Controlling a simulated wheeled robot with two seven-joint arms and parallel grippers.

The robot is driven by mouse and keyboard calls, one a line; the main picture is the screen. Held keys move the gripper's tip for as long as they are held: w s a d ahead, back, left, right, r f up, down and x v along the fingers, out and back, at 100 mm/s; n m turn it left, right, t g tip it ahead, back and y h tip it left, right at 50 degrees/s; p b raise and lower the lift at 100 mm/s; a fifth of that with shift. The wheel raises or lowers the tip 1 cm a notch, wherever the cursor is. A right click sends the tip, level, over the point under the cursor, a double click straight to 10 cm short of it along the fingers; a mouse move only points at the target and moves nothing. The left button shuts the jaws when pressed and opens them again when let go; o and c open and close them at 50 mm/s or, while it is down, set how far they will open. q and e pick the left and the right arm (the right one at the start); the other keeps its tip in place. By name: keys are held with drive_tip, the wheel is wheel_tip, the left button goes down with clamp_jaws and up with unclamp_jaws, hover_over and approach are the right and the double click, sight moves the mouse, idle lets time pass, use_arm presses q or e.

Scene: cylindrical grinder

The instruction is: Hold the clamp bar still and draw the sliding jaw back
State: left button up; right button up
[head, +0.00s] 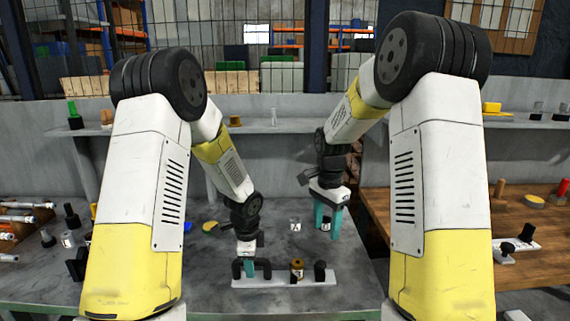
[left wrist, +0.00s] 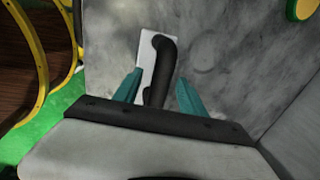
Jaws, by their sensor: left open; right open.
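The clamp bar (head: 283,281) is a white strip lying near the front of the grey table, and part of it shows in the left wrist view (left wrist: 144,58). A black arched handle (left wrist: 163,55) stands at its left end. A brown-and-black piece (head: 297,269) stands mid-bar and a black upright (head: 320,271) near the right end; I cannot tell which is the sliding jaw. My left gripper (head: 249,267) is open at the handle, with its teal fingers (left wrist: 157,88) on either side; contact is unclear. My right gripper (head: 328,219) is open and empty, behind and right of the bar.
A small clear labelled container (head: 295,225) stands behind the bar. A green-and-yellow disc (head: 209,227) lies at the left. A wooden table (head: 470,225) with small parts is on the right. A grey shelf (head: 265,124) runs along the back. The table between the grippers is mostly clear.

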use_arm(q)
wheel_tip(320, 180, up, 12)
drive_tip(key=s, duration=0.2)
drive_tip(key=shift+s, duration=0.2)
drive_tip(key=shift+f, duration=0.1)
use_arm(e)
drive_tip(key=s+d+r+n+t+y, duration=0.1)
drive_tip(key=s+r+n+t, duration=0.3)
drive_tip(key=s+r, duration=0.7)
use_arm(q)
drive_tip(key=s+a+r+n+t+h, duration=0.1)
drive_tip(key=s+a+r+n+t, duration=0.1)
drive_tip(key=s+r+n, duration=0.6)
drive_tip(key=s+a+r+n+t+h, duration=0.1)
drive_tip(key=s+a+r+n+t, duration=0.1)
drive_tip(key=s+r+n, duration=0.7)
drive_tip(key=s+a, duration=0.1)
drive_tip(key=s, duration=0.2)
drive_tip(key=shift+s+a+r, duration=0.15)
drive_tip(key=shift+s+r, duration=0.15)
drive_tip(key=shift+s, duration=0.1)
use_arm(e)
drive_tip(key=s+r+n+t+y, duration=0.1)
drive_tip(key=s+r+n, duration=0.4)
drive_tip(key=s, duration=0.7)
drive_tip(key=n+t, duration=0.1)
drive_tip(key=n, duration=0.1)
drive_tip(key=shift+s+r+n, duration=0.2)
drive_tip(key=shift+n, duration=0.2)
